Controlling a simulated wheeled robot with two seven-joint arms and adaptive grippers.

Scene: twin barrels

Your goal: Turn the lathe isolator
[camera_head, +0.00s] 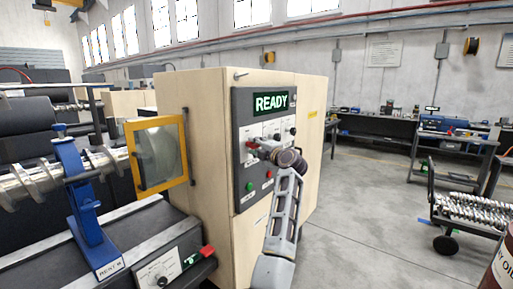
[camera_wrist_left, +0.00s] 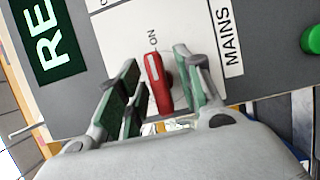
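The isolator is a red rotary handle (camera_wrist_left: 158,84) on a white plate, with "MAINS" printed beside it. In the left wrist view its white-marked end points at the "ON" label. It also shows as a small red patch (camera_head: 251,144) on the dark control panel (camera_head: 243,100) of the wooden cabinet, partly hidden by my gripper. My left gripper (camera_head: 259,148) is at the panel. In the left wrist view its fingers (camera_wrist_left: 156,75) stand on either side of the handle, with visible gaps, so it is open around it. My right gripper is out of view.
A green READY display (camera_head: 270,102) sits above the switch; green (camera_head: 249,186) and red (camera_head: 269,174) buttons sit below. A yellow-framed guard (camera_head: 158,154) and blue steady rest (camera_head: 82,195) stand left. The floor right of the cabinet is clear up to a cart (camera_head: 470,212).

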